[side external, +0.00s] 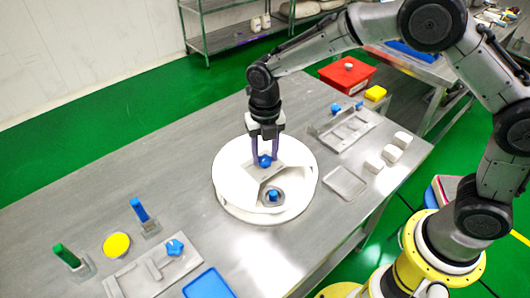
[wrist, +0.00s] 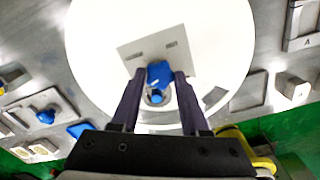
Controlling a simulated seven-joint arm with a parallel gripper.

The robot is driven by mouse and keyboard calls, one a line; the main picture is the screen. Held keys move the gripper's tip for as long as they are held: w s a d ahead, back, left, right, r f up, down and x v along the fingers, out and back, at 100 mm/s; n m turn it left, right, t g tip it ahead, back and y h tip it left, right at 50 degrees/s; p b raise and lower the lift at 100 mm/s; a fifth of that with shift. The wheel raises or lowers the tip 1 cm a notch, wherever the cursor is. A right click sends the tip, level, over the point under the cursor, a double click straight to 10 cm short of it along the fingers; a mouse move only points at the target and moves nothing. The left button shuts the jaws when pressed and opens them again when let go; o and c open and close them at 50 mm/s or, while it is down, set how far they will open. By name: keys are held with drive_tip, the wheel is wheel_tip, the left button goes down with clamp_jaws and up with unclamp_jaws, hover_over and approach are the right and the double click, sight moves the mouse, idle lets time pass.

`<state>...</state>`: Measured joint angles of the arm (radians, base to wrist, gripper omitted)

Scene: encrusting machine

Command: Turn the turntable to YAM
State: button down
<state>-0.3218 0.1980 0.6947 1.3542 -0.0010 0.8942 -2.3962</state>
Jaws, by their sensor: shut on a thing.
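The white round turntable (side external: 232,190) sits on the metal table. It fills the middle of the wrist view (wrist: 210,25). A pale plate with small dark labels, too blurred to read, lies on it (wrist: 135,45). My gripper (side external: 264,160) points down over the turntable. Its two purple fingers are shut on a blue knob (wrist: 160,72) on the plate. A second blue piece (side external: 273,196) stands in a grey round recess on the turntable, on the near side of the knob. The fingers partly hide the knob's sides.
Left of the turntable are a yellow disc (side external: 116,244), a green handle (side external: 66,255), a blue handle (side external: 139,209) and a blue tray (side external: 208,284). Right of it are white blocks (side external: 390,152), a flat metal plate (side external: 345,183) and a red box (side external: 347,75). The table's left back is clear.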

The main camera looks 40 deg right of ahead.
drive_tip(key=shift+r+n, duration=0.1)
drive_tip(key=shift+n, duration=2.3)
drive_tip(key=shift+c, duration=2)
unclamp_jaws()
wheel_tip(320, 180, up, 14)
